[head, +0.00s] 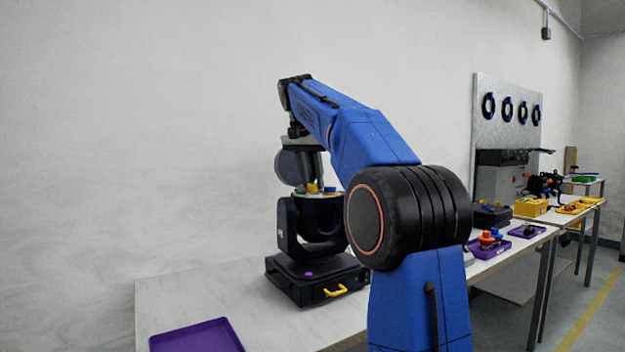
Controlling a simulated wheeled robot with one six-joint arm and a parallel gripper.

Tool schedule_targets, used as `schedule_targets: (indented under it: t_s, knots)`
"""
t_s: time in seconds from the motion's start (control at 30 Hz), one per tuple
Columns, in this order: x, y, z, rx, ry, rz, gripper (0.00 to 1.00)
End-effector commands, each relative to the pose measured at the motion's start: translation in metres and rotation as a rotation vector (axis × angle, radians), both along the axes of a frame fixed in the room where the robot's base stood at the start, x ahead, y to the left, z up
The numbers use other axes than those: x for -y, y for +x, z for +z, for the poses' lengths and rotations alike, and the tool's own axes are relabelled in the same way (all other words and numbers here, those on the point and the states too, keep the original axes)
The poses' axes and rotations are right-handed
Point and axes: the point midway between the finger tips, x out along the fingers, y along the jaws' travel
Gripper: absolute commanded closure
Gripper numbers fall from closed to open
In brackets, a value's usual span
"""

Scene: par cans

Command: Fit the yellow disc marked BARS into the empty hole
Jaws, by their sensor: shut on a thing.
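A black moving-head stage light (309,238) stands on the left end of the table, its head tipped up. Small coloured pieces, including a green one (299,192) and a blue one (330,189), show at its top face. My gripper (313,182) points down just over that face, shut on a small yellow piece (312,188), which looks like the yellow disc. The BARS marking is too small to read. The empty hole cannot be made out, and I cannot tell whether the disc touches the face.
A purple tray (197,337) lies at the table's front left. My arm hides the table's middle. To the right are another purple tray (487,249) with orange and blue pieces, a yellow bin (530,207) and a panel with black rings (507,108). Bare tabletop (190,295) lies left of the light.

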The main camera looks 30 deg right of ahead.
Motion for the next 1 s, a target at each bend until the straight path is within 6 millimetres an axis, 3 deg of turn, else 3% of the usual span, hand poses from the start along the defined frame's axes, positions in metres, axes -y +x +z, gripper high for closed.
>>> schedule_targets:
  t_s: [0.7,0.73,0.8,1.0]
  knots:
    - [0.000,0.000,-0.012,0.000,0.000,0.000,0.96]
    - [0.000,0.000,-0.012,0.000,0.000,0.000,0.69]
    - [0.000,0.000,-0.012,0.000,0.000,0.000,0.53]
    - [0.000,0.000,-0.012,0.000,0.000,0.000,0.50]
